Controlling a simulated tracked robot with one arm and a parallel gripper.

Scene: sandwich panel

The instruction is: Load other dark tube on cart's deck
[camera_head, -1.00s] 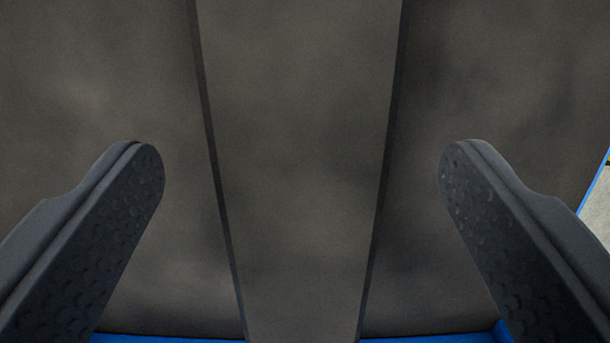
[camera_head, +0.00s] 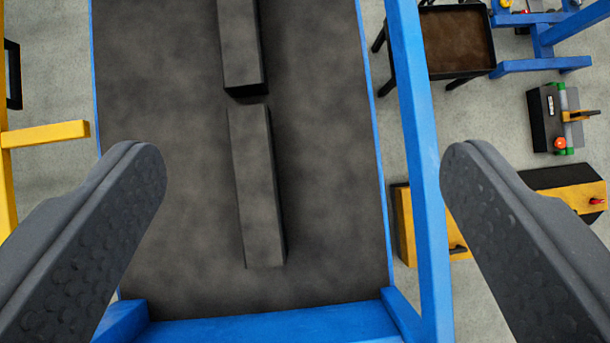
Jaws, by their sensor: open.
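Two dark square tubes lie on the dark deck (camera_head: 330,160) of a blue-framed cart. The nearer tube (camera_head: 258,190) lies lengthwise near the deck's middle, slightly tilted in the picture. The farther tube (camera_head: 240,45) lies almost in line beyond it and runs out of the top of the view. A narrow dark gap shows between their ends. My gripper (camera_head: 303,170) is open and empty, well above the deck. Its two fingers frame the nearer tube from a height and touch nothing.
A blue rail (camera_head: 415,130) rises along the deck's right side, and a blue bar (camera_head: 270,328) crosses the near end. To the right are a dark tray on legs (camera_head: 458,40) and a yellow-black box (camera_head: 570,200). A yellow frame (camera_head: 45,134) stands left.

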